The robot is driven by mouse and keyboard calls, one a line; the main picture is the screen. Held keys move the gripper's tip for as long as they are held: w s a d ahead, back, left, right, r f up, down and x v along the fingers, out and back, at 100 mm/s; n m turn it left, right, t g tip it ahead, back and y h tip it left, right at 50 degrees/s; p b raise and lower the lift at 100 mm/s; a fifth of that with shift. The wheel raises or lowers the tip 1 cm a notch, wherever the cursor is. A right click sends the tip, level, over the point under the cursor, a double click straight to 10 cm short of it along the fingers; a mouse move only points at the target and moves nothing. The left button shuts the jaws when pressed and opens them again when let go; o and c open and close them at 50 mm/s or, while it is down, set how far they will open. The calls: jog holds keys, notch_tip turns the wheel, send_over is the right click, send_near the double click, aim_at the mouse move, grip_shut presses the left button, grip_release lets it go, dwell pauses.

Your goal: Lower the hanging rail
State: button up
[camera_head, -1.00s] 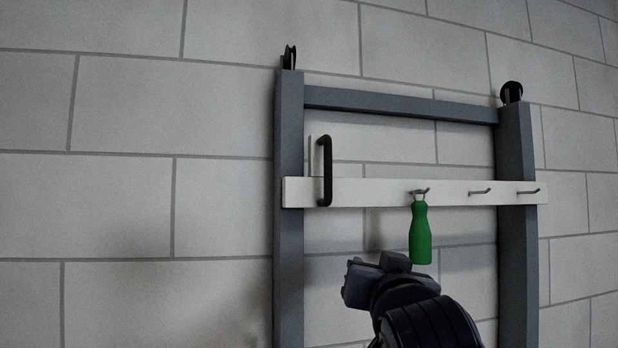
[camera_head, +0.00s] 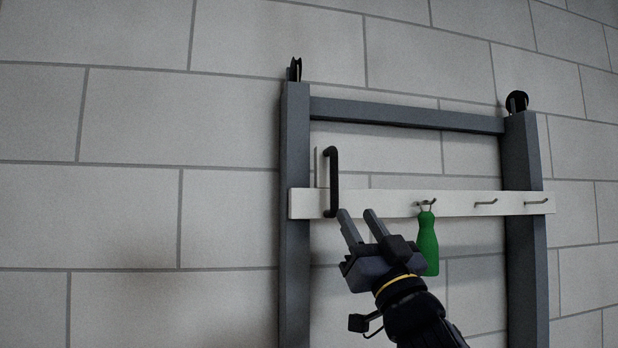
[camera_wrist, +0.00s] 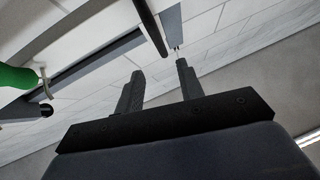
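The hanging rail (camera_head: 385,203) is a white horizontal board across two grey uprights. A black D-shaped handle (camera_head: 333,182) stands vertical near its left end; it also shows in the wrist view (camera_wrist: 150,24) above my fingers. A green bottle-shaped item (camera_head: 428,245) hangs from one of the rail's hooks and shows at the left edge of the wrist view (camera_wrist: 17,79). My gripper (camera_head: 357,213) is open and empty, its fingers apart, pointing up and left. In the head view its fingertips appear just right of the handle's lower end. I cannot see contact.
The grey frame has a left upright (camera_head: 294,240), a right upright (camera_head: 525,240) and a top crossbar (camera_head: 405,113). Black pulley-like parts (camera_head: 517,101) sit on top of the uprights. More metal hooks (camera_head: 486,203) stick out at the right. The block wall left of the frame is bare.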

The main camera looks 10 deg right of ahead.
aim_at(336, 180)
jog(key=x, duration=1.1)
jog(key=shift+w+r, duration=0.25)
jog(key=shift+w, duration=0.1)
jog(key=shift+c, duration=0.4)
grip_shut()
